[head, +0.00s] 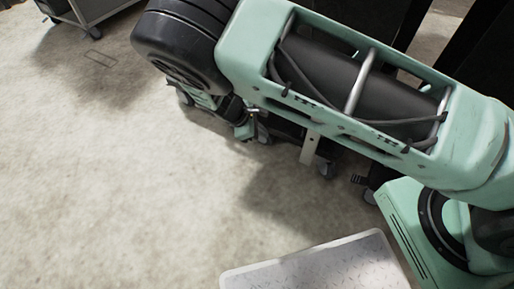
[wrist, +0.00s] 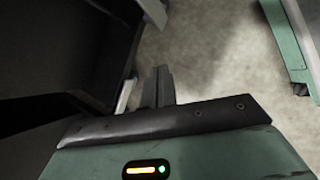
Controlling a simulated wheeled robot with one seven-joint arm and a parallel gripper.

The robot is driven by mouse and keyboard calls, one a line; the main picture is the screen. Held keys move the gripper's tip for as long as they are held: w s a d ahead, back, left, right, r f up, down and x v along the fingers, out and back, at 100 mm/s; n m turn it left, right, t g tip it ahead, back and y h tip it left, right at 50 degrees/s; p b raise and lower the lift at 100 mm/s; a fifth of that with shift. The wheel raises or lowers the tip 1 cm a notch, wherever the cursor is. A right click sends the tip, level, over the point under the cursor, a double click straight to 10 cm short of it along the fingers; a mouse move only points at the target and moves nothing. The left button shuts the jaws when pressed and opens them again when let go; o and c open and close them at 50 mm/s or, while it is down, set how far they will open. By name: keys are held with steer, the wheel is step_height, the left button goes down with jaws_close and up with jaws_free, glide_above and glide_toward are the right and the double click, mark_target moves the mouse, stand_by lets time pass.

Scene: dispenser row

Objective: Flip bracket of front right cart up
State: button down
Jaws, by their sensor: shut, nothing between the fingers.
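In the head view my arm crosses the upper right and hides most of what stands behind it. My gripper (head: 245,128) is low, below the arm, close to the dark underside of a cart. In the wrist view its fingers (wrist: 158,85) are together and empty. A pale narrow upright piece (head: 310,147), possibly the bracket, shows right of the gripper in the head view. In the wrist view a pale strip (wrist: 125,97) lies just left of the fingers; I cannot tell whether they touch. The dark cart body (wrist: 60,50) fills the left of the wrist view.
Casters (head: 327,168) stand on the floor under the arm. Another pale bar (wrist: 154,12) is at the top of the wrist view. A grey cabinet on casters (head: 98,10) is at the top left. The concrete floor (head: 110,170) at left is clear.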

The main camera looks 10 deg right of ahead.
steer(key=w+a+f+n+t+h+b, duration=0.1)
steer(key=w+f+n+t+b, duration=0.2)
steer(key=f, duration=0.6)
steer(key=w+a+f+n+t+h+b, duration=0.1)
steer(key=w+f+n+t+b, duration=0.2)
steer(key=f+n+b, duration=0.2)
steer(key=w+a+f+n+t+h+b, duration=0.1)
steer(key=w+a+f+n+t+b, duration=0.1)
steer(key=f+b, duration=0.5)
step_height(320, 180, down, 6)
steer(key=shift+w+r+n+t, duration=0.2)
steer(key=shift+w+n+t, duration=0.55)
steer(key=shift+n, duration=0.25)
steer(key=b+x, duration=0.6)
steer(key=x, duration=0.5)
steer(key=r, duration=0.1)
steer(key=r+b, duration=0.1)
steer(key=r, duration=0.2)
steer(key=shift+s+a+r, duration=0.2)
steer(key=shift+s+a, duration=0.1)
steer(key=shift+s, duration=0.05)
steer(key=shift+r, duration=0.1)
